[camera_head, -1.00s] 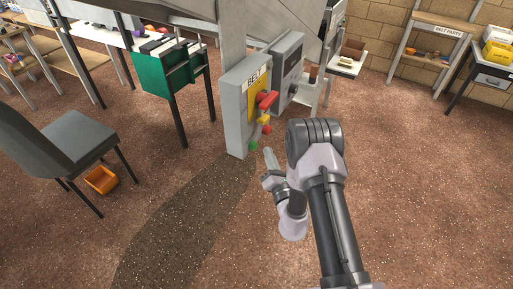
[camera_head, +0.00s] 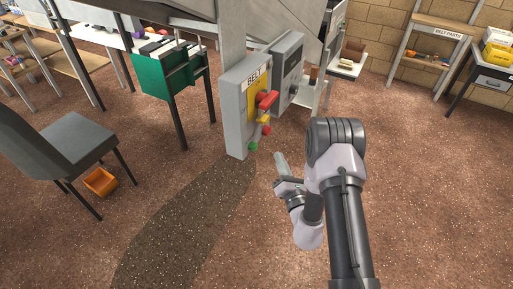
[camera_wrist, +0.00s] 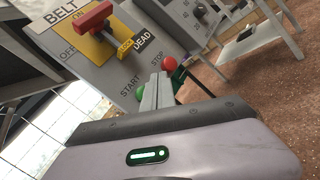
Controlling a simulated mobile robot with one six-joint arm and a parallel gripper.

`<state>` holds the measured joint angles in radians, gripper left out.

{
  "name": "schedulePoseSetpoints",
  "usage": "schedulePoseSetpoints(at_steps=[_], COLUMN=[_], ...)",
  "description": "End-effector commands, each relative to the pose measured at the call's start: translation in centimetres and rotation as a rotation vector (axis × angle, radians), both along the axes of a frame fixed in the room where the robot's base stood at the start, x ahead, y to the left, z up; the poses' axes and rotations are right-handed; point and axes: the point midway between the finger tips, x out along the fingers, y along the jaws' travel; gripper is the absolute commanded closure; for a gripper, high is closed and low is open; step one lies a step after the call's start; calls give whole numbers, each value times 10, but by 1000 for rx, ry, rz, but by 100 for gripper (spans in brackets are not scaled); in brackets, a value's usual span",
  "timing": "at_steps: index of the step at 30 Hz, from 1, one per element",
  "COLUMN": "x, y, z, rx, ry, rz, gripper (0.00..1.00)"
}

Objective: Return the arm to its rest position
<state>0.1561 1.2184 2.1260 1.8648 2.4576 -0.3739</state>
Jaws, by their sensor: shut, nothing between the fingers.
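My gripper (camera_head: 280,164) is shut and empty, in front of and just below the belt switch box, apart from it in the head view. In the wrist view its shut fingers (camera_wrist: 157,90) point up toward the panel. The grey belt switch box (camera_head: 233,120) carries a red handle (camera_head: 267,100) on a yellow plate; the handle also shows in the wrist view (camera_wrist: 92,22). A green start button (camera_wrist: 140,92) and a red stop button (camera_wrist: 168,63) show beside the fingertips, the green one partly hidden.
A second grey control box (camera_head: 287,72) stands behind the switch box. A green bin stand (camera_head: 165,72), a grey chair (camera_head: 62,140) and an orange bin (camera_head: 100,181) are at the left. Benches stand at the back right. The floor (camera_head: 440,190) at the right is clear.

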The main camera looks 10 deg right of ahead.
Motion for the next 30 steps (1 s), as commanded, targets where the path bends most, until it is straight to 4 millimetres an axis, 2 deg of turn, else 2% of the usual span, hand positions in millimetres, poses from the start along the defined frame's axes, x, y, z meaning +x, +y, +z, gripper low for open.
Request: schedulePoseSetpoints(at_steps=[5,7,8,10,11,12,14,15,16,17,18,20,21,23,24,26,27,30], x=[0,2,4,6,3,-5,-30,-53,-75,-99,-136,-198,-236,-281,-301,-318,-321,-320], y=[0,8,15,47,65,93,135,160,178,194,211,224,223,205,186,152,129,83], z=[0,10,19,58,80,112,156,182,199,213,228,238,236,224,215,206,204,211], rx=[0,-6,-12,-45,-69,-114,-206,-284,-354,-435,-564,-813,-1005,-1324,-1547,-1878,-2083,-2493], ry=[-1,-12,-25,-75,-103,-147,-215,-262,-299,-337,-389,-472,-521,-584,-614,-644,-653,-649], rz=[1,31,61,191,269,386,575,702,799,896,1026,1217,1326,1450,1501,1531,1522,1450], gripper=[100,100,100,100,100,100,100,100,100,100,100,100,100,100,100,100,100,100])
